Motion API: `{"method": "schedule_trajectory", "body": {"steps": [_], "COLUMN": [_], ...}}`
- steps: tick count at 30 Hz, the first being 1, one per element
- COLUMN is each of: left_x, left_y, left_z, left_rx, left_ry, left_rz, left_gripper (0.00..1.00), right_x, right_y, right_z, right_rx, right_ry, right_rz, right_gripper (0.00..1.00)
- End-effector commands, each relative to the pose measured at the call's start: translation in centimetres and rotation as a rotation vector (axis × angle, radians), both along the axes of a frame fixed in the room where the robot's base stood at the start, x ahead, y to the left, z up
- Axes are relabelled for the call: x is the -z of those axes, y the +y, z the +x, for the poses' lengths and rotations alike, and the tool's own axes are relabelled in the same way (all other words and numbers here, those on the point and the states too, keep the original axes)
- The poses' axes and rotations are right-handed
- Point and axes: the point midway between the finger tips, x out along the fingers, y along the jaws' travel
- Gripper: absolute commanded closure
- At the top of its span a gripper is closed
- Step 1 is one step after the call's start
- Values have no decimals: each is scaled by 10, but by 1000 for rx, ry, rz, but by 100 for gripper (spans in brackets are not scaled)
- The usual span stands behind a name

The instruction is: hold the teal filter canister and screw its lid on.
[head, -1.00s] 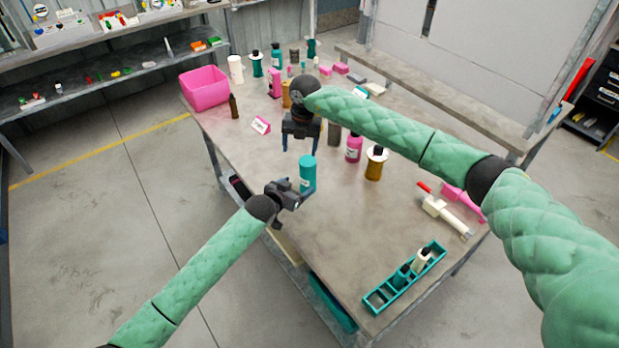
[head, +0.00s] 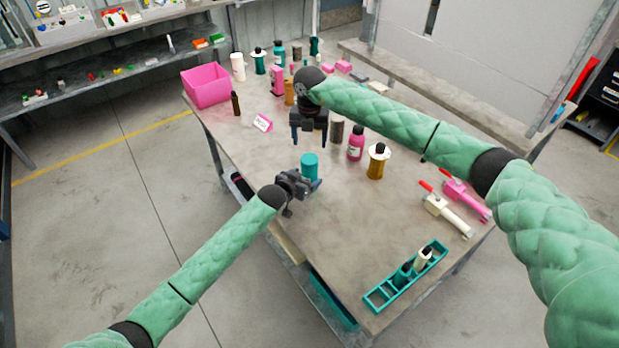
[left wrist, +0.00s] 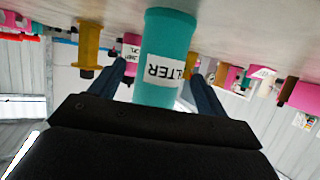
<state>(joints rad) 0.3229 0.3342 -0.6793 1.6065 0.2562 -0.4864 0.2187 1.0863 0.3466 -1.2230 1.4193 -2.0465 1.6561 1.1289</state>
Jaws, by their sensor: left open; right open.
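The teal filter canister (head: 310,165) stands on the workbench near its left edge. In the left wrist view the canister (left wrist: 167,40) appears upside down, with a white label reading "FILTER". My left gripper (head: 310,187) is open at the canister, with its fingers on either side of it; the left wrist view shows the canister between the fingertips (left wrist: 158,75). My right gripper (head: 309,138) is open, fingers pointing down, above and just beyond the canister. I see nothing between its fingers. I cannot make out the lid in these views.
A pink bottle (head: 356,143) and an amber bottle with a white collar (head: 377,162) stand to the right. A teal rack (head: 376,300) lies at the near end. A pink bin (head: 207,88) and several bottles fill the far end.

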Motion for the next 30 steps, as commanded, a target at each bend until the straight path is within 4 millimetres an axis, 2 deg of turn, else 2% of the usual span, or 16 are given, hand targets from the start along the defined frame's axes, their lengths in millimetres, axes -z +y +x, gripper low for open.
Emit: {"method": "schedule_trajectory", "body": {"steps": [7,20,30], "left_x": [9,13,12], "left_y": [-13,-16,-15], "left_z": [21,26,26], "left_rx": [-1,0,0], "left_ry": [-1,0,0], "left_rz": [0,0,0], "left_gripper": [24,24,91], "right_x": [0,0,0], "right_y": [0,0,0], "right_z": [0,0,0], "right_rx": [0,0,0], "right_ry": [0,0,0], "right_rz": [0,0,0], "right_gripper": [30,30,30]}}
